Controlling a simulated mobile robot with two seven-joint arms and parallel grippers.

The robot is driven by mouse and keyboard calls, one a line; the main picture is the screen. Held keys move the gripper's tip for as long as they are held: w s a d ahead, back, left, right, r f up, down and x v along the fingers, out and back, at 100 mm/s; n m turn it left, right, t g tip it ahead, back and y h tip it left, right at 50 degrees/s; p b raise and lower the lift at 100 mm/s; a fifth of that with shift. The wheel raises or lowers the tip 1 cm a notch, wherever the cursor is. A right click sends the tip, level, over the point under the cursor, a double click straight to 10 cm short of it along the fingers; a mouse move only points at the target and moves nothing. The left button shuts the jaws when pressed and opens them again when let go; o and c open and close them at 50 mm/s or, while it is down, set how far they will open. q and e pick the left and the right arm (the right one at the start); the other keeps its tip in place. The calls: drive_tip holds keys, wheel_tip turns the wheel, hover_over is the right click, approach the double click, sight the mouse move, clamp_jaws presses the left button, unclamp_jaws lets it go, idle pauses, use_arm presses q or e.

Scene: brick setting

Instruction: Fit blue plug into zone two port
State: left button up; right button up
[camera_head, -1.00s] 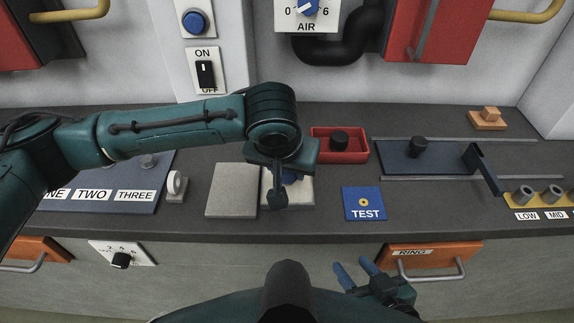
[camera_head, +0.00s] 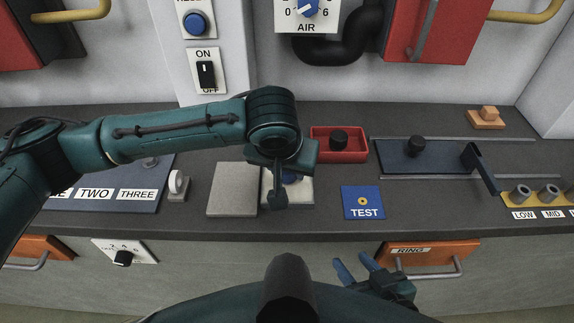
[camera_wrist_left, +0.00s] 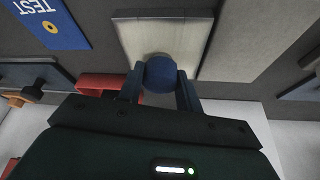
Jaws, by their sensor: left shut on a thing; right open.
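The blue plug (camera_wrist_left: 160,74) is between the two fingers of my left gripper (camera_wrist_left: 160,90), over a pale block (camera_wrist_left: 128,27). In the head view my left gripper (camera_head: 277,190) is largely hidden by its own wrist, with a bit of the blue plug (camera_head: 291,178) showing above the pale block (camera_head: 302,192). I cannot tell whether the plug touches the block. The zone panel (camera_head: 117,207) is at the left, with labels TWO and THREE readable; my left arm covers much of it, and the zone two port is hidden. My right gripper (camera_head: 357,269) is open and empty in front of the counter.
A grey slab (camera_head: 233,190) lies left of the pale block. A red tray (camera_head: 355,154) with a black knob is behind, and a blue TEST plate (camera_head: 362,214) is to the right.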

use_arm(q)
drive_tip(key=shift+f, duration=0.3)
drive_tip(key=shift+f, duration=0.4)
drive_tip(key=shift+r, duration=0.15)
drive_tip(key=shift+r+p, duration=0.75)
drive_tip(key=shift+p, duration=0.25)
drive_tip(key=shift+p, duration=0.55)
